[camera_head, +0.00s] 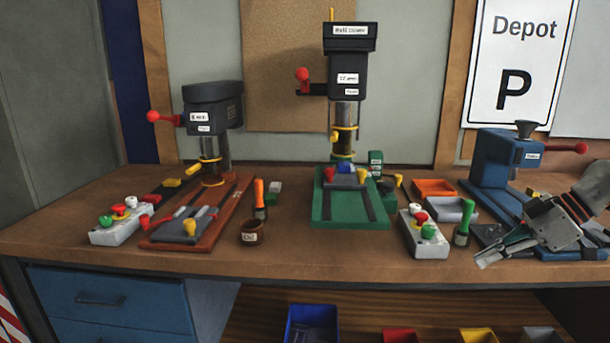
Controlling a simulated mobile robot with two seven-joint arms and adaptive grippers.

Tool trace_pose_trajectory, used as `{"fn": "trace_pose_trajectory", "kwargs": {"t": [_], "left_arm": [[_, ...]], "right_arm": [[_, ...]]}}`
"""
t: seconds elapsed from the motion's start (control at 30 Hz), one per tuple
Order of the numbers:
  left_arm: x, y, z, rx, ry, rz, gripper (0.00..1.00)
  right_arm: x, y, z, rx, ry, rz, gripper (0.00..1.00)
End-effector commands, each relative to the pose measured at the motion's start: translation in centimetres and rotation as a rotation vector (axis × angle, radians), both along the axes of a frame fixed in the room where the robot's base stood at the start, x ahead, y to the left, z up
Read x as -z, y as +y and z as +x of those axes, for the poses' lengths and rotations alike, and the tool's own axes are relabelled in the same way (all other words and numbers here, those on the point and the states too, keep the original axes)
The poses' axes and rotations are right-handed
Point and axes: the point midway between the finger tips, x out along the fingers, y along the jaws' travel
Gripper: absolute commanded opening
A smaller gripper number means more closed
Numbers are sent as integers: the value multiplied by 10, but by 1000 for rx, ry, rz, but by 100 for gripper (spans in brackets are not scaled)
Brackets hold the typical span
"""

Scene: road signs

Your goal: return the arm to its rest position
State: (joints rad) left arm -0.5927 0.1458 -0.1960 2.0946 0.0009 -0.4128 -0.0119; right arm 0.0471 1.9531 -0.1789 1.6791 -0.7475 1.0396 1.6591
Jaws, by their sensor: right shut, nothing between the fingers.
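My right gripper (497,252) comes in from the right edge, low over the right part of the workbench (330,260). Its fingers are together, point left and slightly down, and hold nothing. It is in front of the base of the blue machine (500,160) and hides part of it. The gripper is to the right of a green-handled brush or tool (462,236). I cannot tell whether it touches the bench. My left gripper is not in view.
A dark drill press (213,110) on a red-brown base stands left, and a taller one (348,75) on a green base stands mid-bench. Control boxes (122,223) (423,234), an orange bin (434,188) and a grey bin (450,208) sit on the bench. The front middle is clear.

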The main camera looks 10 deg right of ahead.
Motion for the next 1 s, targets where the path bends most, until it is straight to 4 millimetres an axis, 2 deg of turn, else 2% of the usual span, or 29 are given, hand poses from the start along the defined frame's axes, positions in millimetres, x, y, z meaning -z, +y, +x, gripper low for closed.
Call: {"fn": "trace_pose_trajectory", "kwargs": {"t": [0.03, 0.2, 0.53, 0.77, 1.0], "left_arm": [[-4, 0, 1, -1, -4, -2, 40], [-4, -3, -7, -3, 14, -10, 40], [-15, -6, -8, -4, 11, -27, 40], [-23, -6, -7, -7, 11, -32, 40], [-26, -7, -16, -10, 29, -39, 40]], "right_arm": [[19, 11, -1, -20, -40, 53, 0], [76, 43, 0, -46, -206, 172, 0], [173, 105, -20, 86, -465, 282, 0], [234, 148, -52, 257, -540, 257, 0], [292, 201, -102, 429, -503, 166, 0]]}}
